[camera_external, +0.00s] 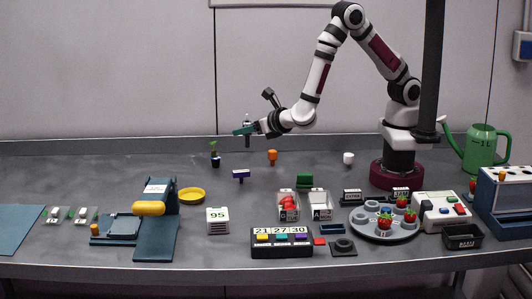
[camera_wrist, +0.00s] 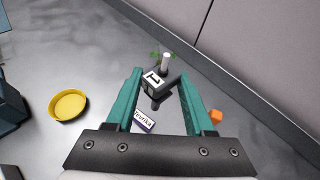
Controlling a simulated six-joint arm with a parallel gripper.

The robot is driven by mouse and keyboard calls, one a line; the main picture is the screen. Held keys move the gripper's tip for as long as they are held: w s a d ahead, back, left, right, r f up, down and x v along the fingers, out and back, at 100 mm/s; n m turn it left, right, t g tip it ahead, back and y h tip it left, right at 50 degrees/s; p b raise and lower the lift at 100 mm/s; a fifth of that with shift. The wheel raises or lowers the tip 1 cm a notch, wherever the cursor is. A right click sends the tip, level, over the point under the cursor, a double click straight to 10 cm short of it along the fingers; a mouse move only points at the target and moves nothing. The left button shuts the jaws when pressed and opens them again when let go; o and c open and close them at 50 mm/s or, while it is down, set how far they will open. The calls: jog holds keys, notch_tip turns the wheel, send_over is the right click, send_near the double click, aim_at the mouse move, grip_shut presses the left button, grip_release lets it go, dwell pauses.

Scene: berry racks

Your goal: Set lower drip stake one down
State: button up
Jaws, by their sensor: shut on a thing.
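My gripper (camera_external: 245,131) is raised above the back middle of the table. Its teal fingers (camera_wrist: 160,85) are shut on a drip stake (camera_wrist: 153,81), a dark piece with a pale top and a face that seems to be marked 1. In the external view the stake (camera_external: 247,141) hangs upright below the fingers, clear of the table. A small green-topped plant (camera_external: 213,147) in a dark base stands on the table to its left. In the wrist view, green leaves (camera_wrist: 155,55) show behind the stake's pale top, which partly hides them.
A purple name sign (camera_external: 241,174) stands in front of the gripper, with an orange piece (camera_external: 272,154) to the right. A yellow dish (camera_external: 191,200) lies front left. Clear boxes (camera_external: 289,214) and a round grey tray (camera_external: 361,231) are farther forward. The wall is close behind.

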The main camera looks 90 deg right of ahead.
jog(key=shift+w+a+f, duration=0.75)
jog(key=shift+a+f, duration=1)
jog(key=shift+f, duration=0.05)
jog(key=shift+w+a+f, duration=0.75)
jog(key=shift+a+f, duration=1.05)
jog(key=shift+w+a+f, duration=0.75)
jog(key=shift+a+f, duration=1)
jog(key=shift+f, duration=0.05)
jog(key=shift+f, duration=0.1)
jog(key=o, duration=1.3)
